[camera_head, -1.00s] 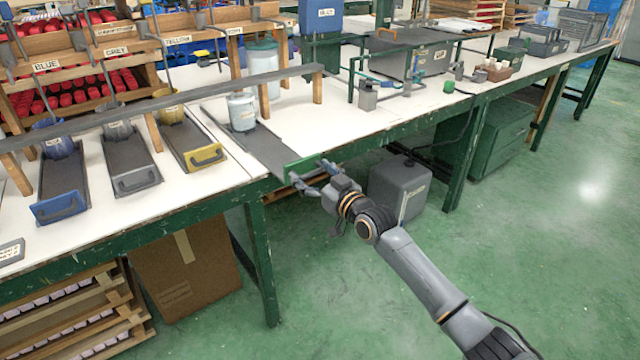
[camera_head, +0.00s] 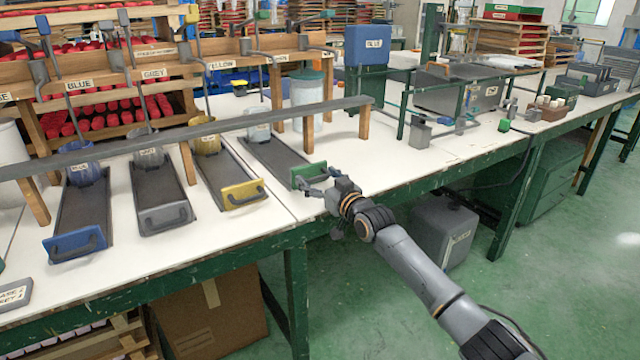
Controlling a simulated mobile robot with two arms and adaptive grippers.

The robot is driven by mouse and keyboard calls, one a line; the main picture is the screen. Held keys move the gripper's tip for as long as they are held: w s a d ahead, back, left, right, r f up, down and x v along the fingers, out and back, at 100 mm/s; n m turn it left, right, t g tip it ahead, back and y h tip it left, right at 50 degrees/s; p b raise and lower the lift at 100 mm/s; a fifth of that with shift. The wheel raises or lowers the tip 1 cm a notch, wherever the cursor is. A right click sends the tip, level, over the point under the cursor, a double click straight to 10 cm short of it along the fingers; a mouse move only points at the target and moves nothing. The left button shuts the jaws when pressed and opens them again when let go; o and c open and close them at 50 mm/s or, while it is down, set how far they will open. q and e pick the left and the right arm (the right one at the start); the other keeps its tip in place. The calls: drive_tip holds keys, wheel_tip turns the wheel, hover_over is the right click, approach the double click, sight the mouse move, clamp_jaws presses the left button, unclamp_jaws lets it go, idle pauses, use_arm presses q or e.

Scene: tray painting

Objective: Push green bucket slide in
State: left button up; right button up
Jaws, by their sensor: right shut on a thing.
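The green-fronted slide (camera_head: 268,156) lies on the white bench, running back under the long grey rail. Its green front plate with a handle (camera_head: 306,174) faces the bench's front edge and is about in line with the neighbouring yellow front. A pale bucket (camera_head: 259,128) stands at the slide's back end, partly behind the rail. My right gripper (camera_head: 325,180) is at the green front and shut on its handle; the fingers are partly hidden. My left gripper is not in view.
Yellow (camera_head: 243,194), grey (camera_head: 165,217) and blue (camera_head: 75,245) slide fronts stand in a row to the left. The grey rail (camera_head: 200,132) crosses above the slides on wooden posts.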

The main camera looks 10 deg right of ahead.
drive_tip(key=shift+w+d+r, duration=0.1)
drive_tip(key=shift+d+r, duration=0.15)
drive_tip(key=shift+r, duration=0.05)
drive_tip(key=o, duration=1.4)
drive_tip(key=shift+w, duration=0.1)
drive_tip(key=shift+c, duration=0.2)
drive_tip(key=shift+w+a+f, duration=0.15)
drive_tip(key=shift+w+f, duration=0.05)
drive_tip(key=shift+s+f, duration=0.1)
drive_tip(key=shift+s, duration=0.05)
drive_tip(key=shift+s, duration=0.35)
drive_tip(key=v, duration=1.1)
